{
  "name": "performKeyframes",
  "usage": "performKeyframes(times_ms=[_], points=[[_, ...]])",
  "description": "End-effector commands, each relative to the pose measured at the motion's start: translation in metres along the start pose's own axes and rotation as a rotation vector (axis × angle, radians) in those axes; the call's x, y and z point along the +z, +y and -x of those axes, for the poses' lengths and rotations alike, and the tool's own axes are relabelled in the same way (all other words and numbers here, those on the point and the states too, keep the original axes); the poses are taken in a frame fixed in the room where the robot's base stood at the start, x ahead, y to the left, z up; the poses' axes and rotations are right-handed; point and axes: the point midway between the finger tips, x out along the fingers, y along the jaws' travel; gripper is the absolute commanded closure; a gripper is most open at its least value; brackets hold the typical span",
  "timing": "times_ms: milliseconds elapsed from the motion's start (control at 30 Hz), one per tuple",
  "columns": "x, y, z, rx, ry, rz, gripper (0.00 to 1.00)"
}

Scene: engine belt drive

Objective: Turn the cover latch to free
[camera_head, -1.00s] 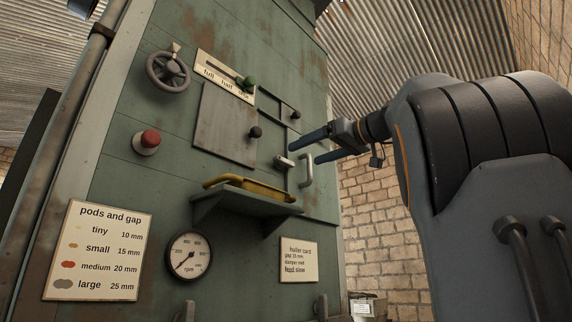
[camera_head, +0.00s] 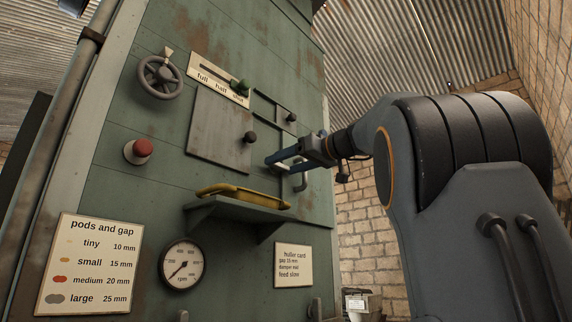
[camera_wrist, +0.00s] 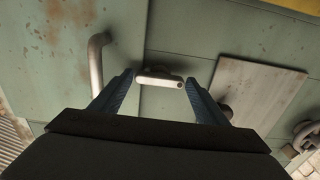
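The cover latch, a small pale bar on a dark pivot (camera_wrist: 160,79), lies across the picture in the wrist view, on the green machine panel. In the head view it is mostly hidden behind my fingers. My gripper (camera_wrist: 159,77) is open, with one blue finger off each end of the latch. In the wrist view both fingertips look apart from it, and I cannot tell how near they are in depth. My gripper also shows in the head view (camera_head: 272,163), reaching in from the right. The curved metal handle (camera_wrist: 97,62) stands left of the latch in the wrist view.
A grey plate (camera_head: 220,128) with a dark knob (camera_head: 249,137) is left of my gripper. A shelf (camera_head: 240,215) bearing a yellow tool (camera_head: 242,194) sticks out below. A handwheel (camera_head: 160,77) and red button (camera_head: 138,151) are farther left.

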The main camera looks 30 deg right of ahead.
Motion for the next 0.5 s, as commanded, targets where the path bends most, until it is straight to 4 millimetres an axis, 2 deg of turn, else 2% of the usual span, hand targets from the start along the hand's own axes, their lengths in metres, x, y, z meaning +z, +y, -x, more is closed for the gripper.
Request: performKeyframes(times_ms=[33, 133, 167, 500], points=[[-0.0001, -0.0001, 0.0001, 0.0, 0.0, 0.0, 0.41], [-0.0002, -0.0002, 0.0001, 0.0, 0.0, 0.0, 0.58], [-0.0002, -0.0002, 0.0002, 0.0, 0.0, 0.0, 0.6], [-0.0002, -0.0003, 0.0001, -0.001, 0.0, -0.054, 0.6]])
